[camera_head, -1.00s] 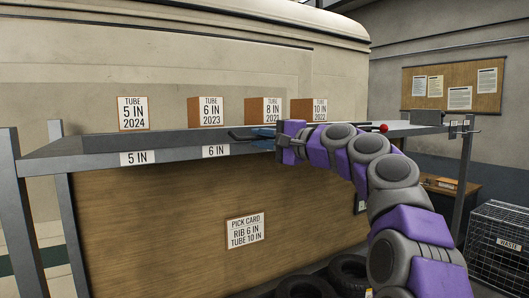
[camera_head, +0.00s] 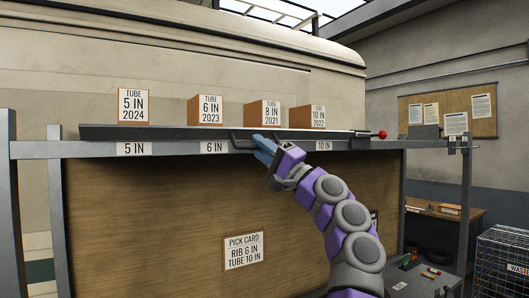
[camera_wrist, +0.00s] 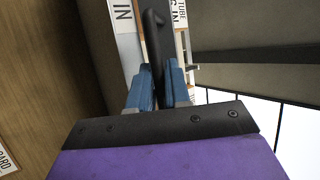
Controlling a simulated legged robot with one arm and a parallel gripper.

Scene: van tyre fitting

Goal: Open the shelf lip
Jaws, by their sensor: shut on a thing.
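The shelf lip (camera_head: 165,132) is a long dark bar along the front edge of the shelf, below the row of tube boxes. A dark handle (camera_head: 236,141) sits near its middle, and it also shows in the wrist view (camera_wrist: 152,35). My gripper (camera_head: 261,146) has blue fingers and reaches up to the handle from below right. In the wrist view my gripper (camera_wrist: 159,82) has its fingers on both sides of the dark handle, shut on it. A red knob (camera_head: 382,134) is at the lip's right end. The fingers hide part of the handle.
Several brown boxes with tube labels (camera_head: 208,112) stand on the shelf behind the lip. A wooden panel (camera_head: 150,210) with a pick card (camera_head: 244,252) is below. Grey posts (camera_head: 58,215) flank it. A wire waste cage (camera_head: 502,265) stands at the lower right.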

